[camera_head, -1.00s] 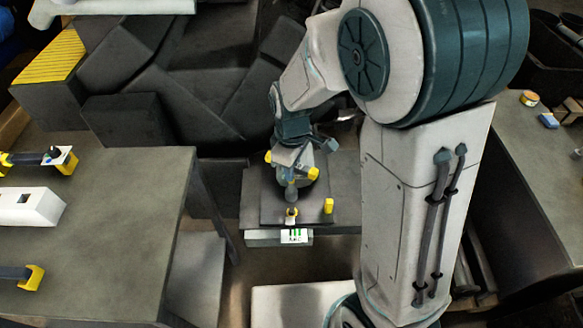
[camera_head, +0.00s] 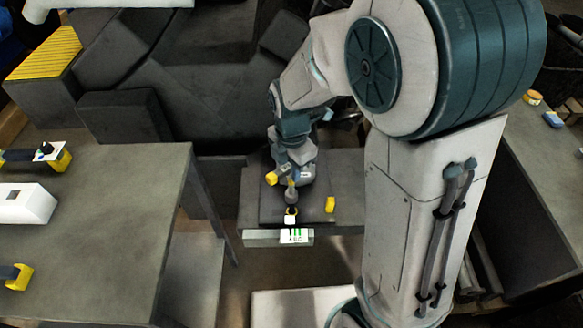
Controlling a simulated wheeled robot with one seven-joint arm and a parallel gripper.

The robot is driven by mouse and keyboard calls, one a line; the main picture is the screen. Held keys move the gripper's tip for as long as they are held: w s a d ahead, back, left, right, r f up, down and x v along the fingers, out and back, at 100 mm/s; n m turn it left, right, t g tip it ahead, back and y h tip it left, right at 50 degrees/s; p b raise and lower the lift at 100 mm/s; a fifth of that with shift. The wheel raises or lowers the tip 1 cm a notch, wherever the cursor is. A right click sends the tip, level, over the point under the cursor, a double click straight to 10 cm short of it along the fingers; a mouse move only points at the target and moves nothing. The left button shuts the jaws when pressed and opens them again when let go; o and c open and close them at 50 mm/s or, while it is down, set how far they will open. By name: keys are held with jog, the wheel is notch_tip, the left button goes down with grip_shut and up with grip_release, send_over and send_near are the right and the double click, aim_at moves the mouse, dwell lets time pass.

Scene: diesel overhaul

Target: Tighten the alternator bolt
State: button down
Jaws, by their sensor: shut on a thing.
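My gripper (camera_head: 292,180) reaches down over a dark plate (camera_head: 265,207) on a small grey stand in the middle. It is shut on a grey tool with yellow parts (camera_head: 271,178); the fingers and much of the tool are small and partly hidden. The tool's grey lower end (camera_head: 291,197) points down just above or at a small yellow and white fitting (camera_head: 290,215) near the plate's front edge. I cannot tell whether they touch. A yellow post (camera_head: 330,205) stands at the right of the plate. I cannot make out the alternator bolt itself.
A white label with green marks (camera_head: 296,236) is on the stand's front. A grey table (camera_head: 110,230) at the left bears a white block (camera_head: 25,203) and yellow-ended tools (camera_head: 20,277). Another table (camera_head: 545,150) is at the right. Dark blocks stand behind.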

jog(key=n, duration=0.2)
jog(key=n+b, duration=0.1)
jog(key=n, duration=0.2)
jog(key=shift+f, duration=0.4)
jog(key=n, duration=0.5)
jog(key=shift+f+n, duration=0.25)
jog(key=shift+n, duration=0.05)
jog(key=shift+f+b, duration=1.05)
jog(key=shift+f, duration=0.65)
